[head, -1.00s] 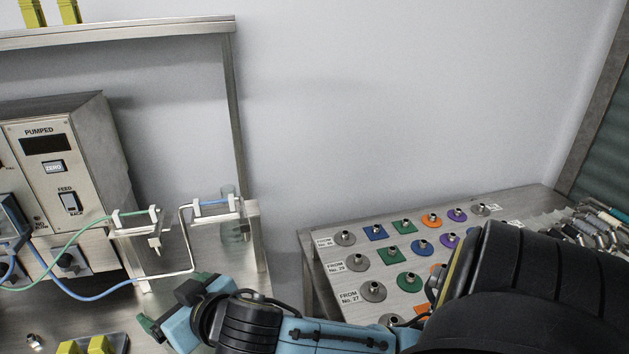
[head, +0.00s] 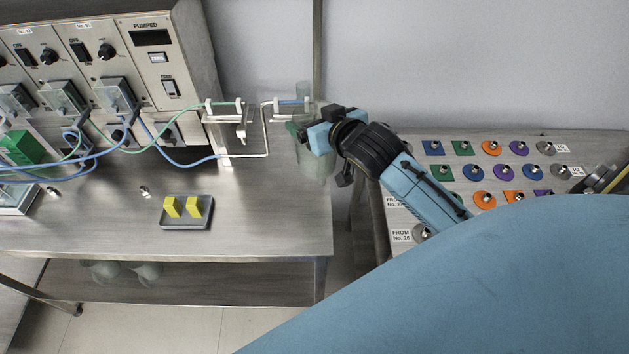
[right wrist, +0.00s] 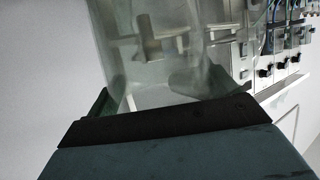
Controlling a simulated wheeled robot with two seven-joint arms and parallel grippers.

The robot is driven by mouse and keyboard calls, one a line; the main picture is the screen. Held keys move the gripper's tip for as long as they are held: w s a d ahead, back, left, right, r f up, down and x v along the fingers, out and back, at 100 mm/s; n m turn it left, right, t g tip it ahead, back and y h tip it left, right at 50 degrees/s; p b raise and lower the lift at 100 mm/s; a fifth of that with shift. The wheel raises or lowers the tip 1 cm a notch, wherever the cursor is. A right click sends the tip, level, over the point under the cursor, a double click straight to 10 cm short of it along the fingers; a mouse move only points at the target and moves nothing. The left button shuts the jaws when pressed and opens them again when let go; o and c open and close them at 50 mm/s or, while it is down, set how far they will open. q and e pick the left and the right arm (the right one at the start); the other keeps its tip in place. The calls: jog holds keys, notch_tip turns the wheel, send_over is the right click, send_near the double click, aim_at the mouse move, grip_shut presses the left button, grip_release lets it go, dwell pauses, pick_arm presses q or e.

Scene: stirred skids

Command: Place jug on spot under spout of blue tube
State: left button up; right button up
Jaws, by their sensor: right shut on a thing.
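In the right wrist view the jug (right wrist: 165,50) fills the upper middle, right before the jaw (right wrist: 165,125). The spot is not clearly visible. My left gripper is not in view.
A pump unit (head: 155,60) stands at the back left. A dark tray (head: 187,222) with yellow blocks lies on the bench (head: 100,220). Clear vessels (head: 135,271) sit on the lower shelf. A right-hand table (head: 460,145) carries coloured fittings.

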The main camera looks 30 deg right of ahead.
jog(key=shift+m+h, duration=0.4)
jog(key=shift+h, duration=0.2)
jog(key=r, duration=0.3)
jog(key=r+p, duration=0.1)
jog(key=shift+w+d+r, duration=0.1)
jog(key=shift+w+r, duration=0.25)
jog(key=shift+r, duration=0.05)
jog(key=shift+d, duration=0.1)
notch_tip(320, 180, down, 14)
jog(key=shift+r+b, duration=0.25)
jog(key=shift+b, duration=0.3)
pick_arm(q)
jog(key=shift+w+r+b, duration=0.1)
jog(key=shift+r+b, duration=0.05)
jog(key=shift+b, duration=0.15)
pick_arm(e)
jog(key=shift+f, duration=2.05)
jog(key=shift+f, duration=0.2)
jog(key=o, duration=1.2)
